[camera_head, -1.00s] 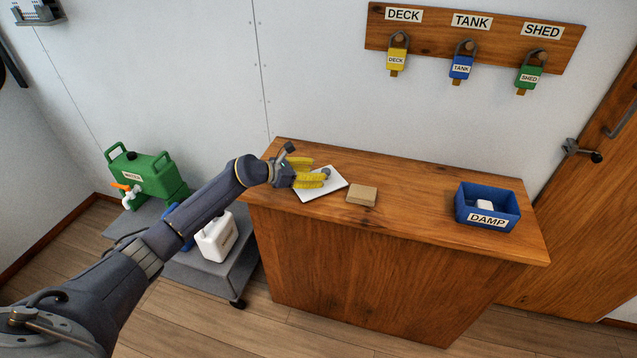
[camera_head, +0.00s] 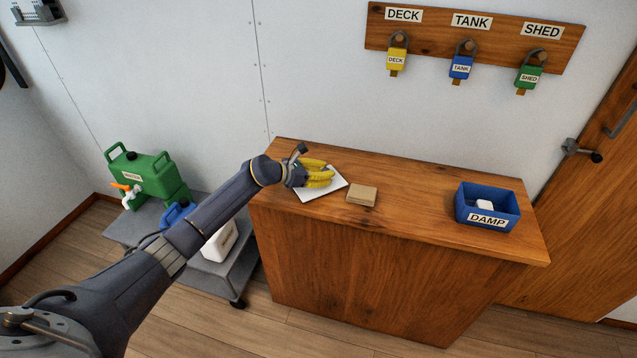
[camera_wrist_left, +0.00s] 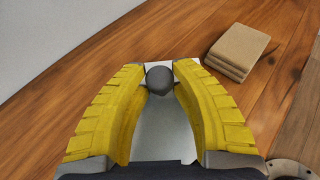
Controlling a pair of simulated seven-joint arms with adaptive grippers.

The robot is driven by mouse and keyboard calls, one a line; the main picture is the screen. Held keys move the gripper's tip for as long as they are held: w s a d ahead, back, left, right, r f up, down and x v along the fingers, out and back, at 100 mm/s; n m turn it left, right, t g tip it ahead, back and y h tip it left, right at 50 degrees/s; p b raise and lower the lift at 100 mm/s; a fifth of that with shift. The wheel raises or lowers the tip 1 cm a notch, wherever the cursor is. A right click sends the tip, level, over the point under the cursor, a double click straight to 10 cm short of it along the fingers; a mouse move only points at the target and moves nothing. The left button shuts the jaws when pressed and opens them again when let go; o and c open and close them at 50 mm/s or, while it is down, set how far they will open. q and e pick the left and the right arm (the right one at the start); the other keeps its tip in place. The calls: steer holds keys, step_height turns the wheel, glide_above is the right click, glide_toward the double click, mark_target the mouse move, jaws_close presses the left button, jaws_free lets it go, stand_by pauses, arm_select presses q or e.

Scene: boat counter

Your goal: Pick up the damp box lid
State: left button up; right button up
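The damp box lid (camera_head: 335,186) is a pale square plate with a round dark knob (camera_wrist_left: 159,80). It lies on the left part of the wooden counter. My left gripper (camera_head: 326,174) has yellow fingers and is over the lid. In the left wrist view its fingertips (camera_wrist_left: 160,84) come in on both sides of the knob and appear to touch it. In the head view the fingers hide the knob. The lid appears to rest on the counter. The open blue box (camera_head: 487,207) labelled DAMP stands at the counter's right, with a small white item inside. My right gripper is not in view.
A tan block (camera_head: 362,196) lies just right of the lid. The counter (camera_head: 415,205) is clear between it and the blue box. Yellow, blue and green padlocks hang on a wall board (camera_head: 480,35). A grey cart (camera_head: 240,262) with containers stands left of the counter.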

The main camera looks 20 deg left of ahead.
arm_select(q)
jaws_close()
steer(key=shift+r, duration=0.1)
